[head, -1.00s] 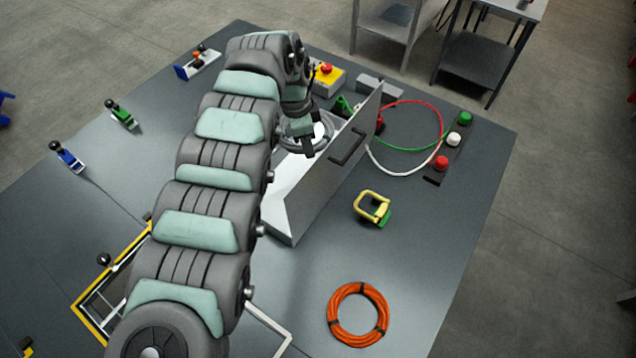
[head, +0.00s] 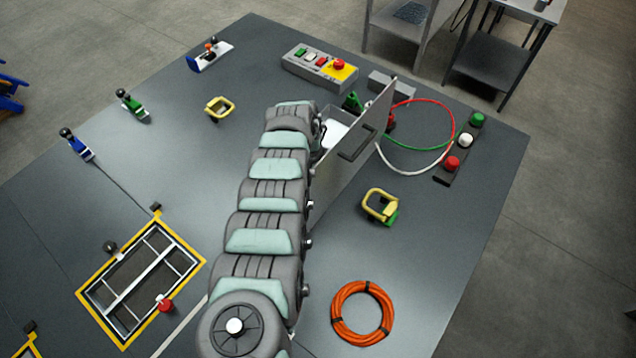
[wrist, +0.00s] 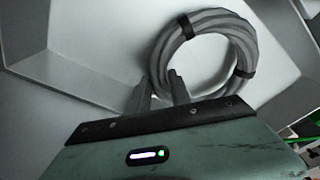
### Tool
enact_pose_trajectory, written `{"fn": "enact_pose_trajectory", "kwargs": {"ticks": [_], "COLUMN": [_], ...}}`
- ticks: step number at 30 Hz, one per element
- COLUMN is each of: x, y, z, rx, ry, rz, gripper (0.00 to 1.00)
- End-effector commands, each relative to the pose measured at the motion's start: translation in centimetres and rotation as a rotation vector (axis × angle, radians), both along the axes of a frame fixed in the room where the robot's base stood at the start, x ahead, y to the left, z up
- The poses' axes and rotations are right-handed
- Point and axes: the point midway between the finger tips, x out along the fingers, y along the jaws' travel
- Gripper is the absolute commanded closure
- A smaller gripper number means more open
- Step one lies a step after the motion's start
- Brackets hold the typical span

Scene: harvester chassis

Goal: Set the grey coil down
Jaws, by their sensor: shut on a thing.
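The grey coil (wrist: 247,40), a ring with black bands, shows in the wrist view over the pale inside of a grey open box (wrist: 75,80). My gripper (wrist: 160,90) is shut on the coil's near left side. Whether the coil touches the box floor is unclear. In the head view my arm reaches the box, whose handled side panel (head: 328,180) stands upright on the right. The arm hides my gripper and the coil there.
An orange coil (head: 362,342) and a yellow handle with a green base (head: 380,207) lie right of my arm. Red, green and white cables (head: 450,125) run beside the box. A button box (head: 318,68) stands behind. A yellow-edged frame (head: 135,345) is at lower left.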

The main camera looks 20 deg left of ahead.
Motion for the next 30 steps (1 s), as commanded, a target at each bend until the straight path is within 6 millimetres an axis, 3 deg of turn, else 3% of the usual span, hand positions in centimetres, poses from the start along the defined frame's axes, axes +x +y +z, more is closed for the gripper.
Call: {"fn": "enact_pose_trajectory", "kwargs": {"ticks": [3,16,17,24,30], "x": [-0.1,0.0,0.0,0.0,-0.1], "y": [-0.1,0.0,0.0,0.0,0.0], "z": [-1.7,-2.2,-2.0,-2.0,-2.0], "rx": [0.0,0.0,0.001,0.001,0.0], "ry": [0.002,-0.001,0.0,0.0,0.001], "rz": [-0.001,0.0,0.0,0.0,0.0], "gripper": [1.0,1.0,0.73,0.53,0.53]}}
